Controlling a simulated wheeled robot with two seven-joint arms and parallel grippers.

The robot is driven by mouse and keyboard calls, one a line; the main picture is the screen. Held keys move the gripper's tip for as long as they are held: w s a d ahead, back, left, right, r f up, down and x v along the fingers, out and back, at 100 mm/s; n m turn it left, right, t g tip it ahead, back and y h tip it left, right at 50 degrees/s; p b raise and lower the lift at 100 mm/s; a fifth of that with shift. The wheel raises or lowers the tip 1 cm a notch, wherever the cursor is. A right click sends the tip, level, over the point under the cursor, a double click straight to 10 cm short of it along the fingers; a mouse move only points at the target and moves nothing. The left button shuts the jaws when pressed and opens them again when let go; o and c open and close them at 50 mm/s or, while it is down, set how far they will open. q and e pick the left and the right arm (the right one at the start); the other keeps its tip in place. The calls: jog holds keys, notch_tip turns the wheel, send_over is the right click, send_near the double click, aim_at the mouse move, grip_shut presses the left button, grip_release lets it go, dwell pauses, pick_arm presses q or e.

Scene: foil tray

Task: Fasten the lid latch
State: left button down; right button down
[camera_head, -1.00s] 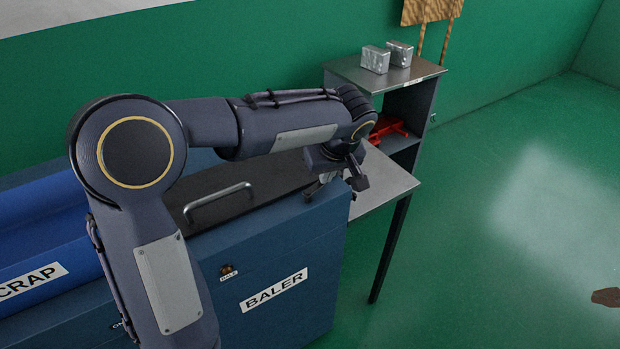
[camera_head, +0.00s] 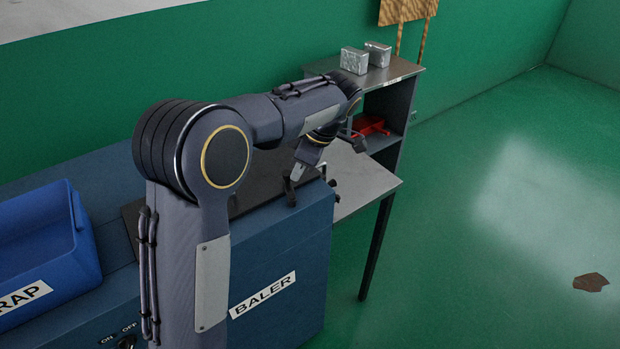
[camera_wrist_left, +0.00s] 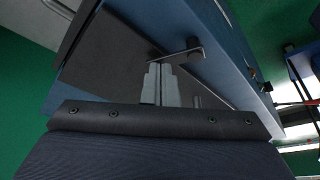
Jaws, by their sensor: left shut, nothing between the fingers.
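The baler (camera_head: 265,255) is a blue box with a dark lid (camera_head: 262,190) on top; the lid looks closed. In the left wrist view, the dark lid (camera_wrist_left: 110,58) meets the blue body, and a small grey lever latch (camera_wrist_left: 180,54) with a round knob sits at this edge. Its arm points left, appearing to reach over the lid. My left gripper (camera_wrist_left: 161,68) is shut and empty, its fingertips just short of the lever; I cannot tell if they touch. In the head view, the gripper (camera_head: 297,178) is over the lid's right end. My right gripper is out of view.
A blue scrap bin (camera_head: 75,250) stands at the left. A grey side table (camera_head: 365,185) adjoins the baler's right end. Behind it, a shelf unit (camera_head: 400,72) carries two silver blocks (camera_head: 354,61) and a red object (camera_head: 370,125). The green floor at right is mostly clear.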

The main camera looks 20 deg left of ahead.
pick_arm(q)
jog(key=shift+a+n+g+p, duration=0.35)
jog(key=shift+n, duration=0.55)
jog(key=shift+a+n+g+p, duration=0.3)
jog(key=shift+n+g, duration=0.05)
jog(key=shift+n, duration=0.55)
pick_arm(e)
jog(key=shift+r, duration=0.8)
pick_arm(q)
jog(key=shift+s, duration=0.1)
